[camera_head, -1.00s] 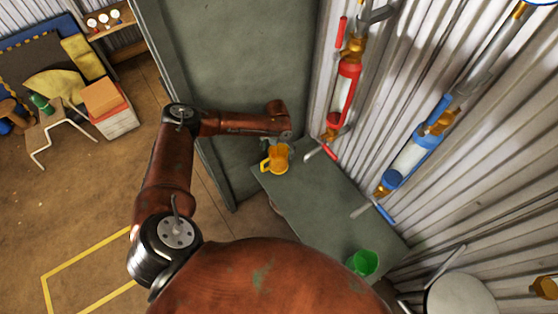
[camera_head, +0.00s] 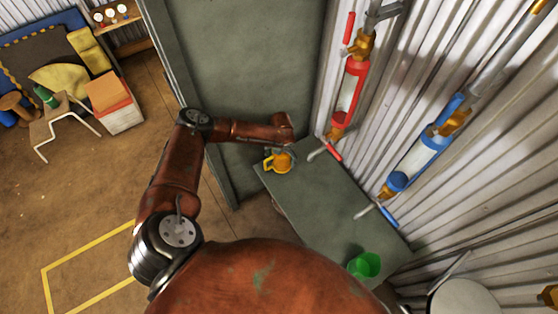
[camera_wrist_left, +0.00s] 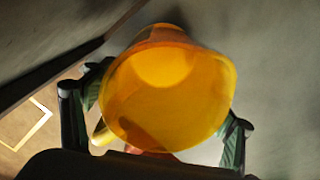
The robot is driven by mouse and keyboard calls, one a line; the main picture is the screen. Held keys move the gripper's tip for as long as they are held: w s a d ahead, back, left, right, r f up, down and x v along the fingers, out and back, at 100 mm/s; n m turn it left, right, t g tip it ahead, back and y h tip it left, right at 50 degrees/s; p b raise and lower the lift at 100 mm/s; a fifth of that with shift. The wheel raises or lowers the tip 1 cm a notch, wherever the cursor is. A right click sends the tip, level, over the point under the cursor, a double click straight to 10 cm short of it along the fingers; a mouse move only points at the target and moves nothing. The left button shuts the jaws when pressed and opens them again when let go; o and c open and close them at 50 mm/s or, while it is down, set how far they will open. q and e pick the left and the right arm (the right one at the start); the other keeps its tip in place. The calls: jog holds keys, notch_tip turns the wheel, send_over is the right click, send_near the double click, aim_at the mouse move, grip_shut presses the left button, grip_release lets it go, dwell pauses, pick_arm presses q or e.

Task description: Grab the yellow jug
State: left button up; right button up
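The yellow jug (camera_head: 277,163) stands upright at the far left corner of the grey-green table (camera_head: 325,205) in the head view. Its handle points left. My left gripper (camera_head: 285,151) is over the jug from above and hides part of its top. In the left wrist view the jug (camera_wrist_left: 168,90) fills the middle, its wide rim facing the camera. The spread fingers of my left gripper (camera_wrist_left: 158,118) stand on either side of it. I cannot tell whether the fingers touch the jug. My right gripper is not in view.
A green cup (camera_head: 364,265) stands at the table's near end. A red dispenser (camera_head: 350,90) and a blue dispenser (camera_head: 419,160) hang on the corrugated wall, with spouts over the table. A grey panel (camera_head: 245,80) rises behind the jug. The table's middle is clear.

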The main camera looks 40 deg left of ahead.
pick_arm(q)
jog(key=c, duration=1)
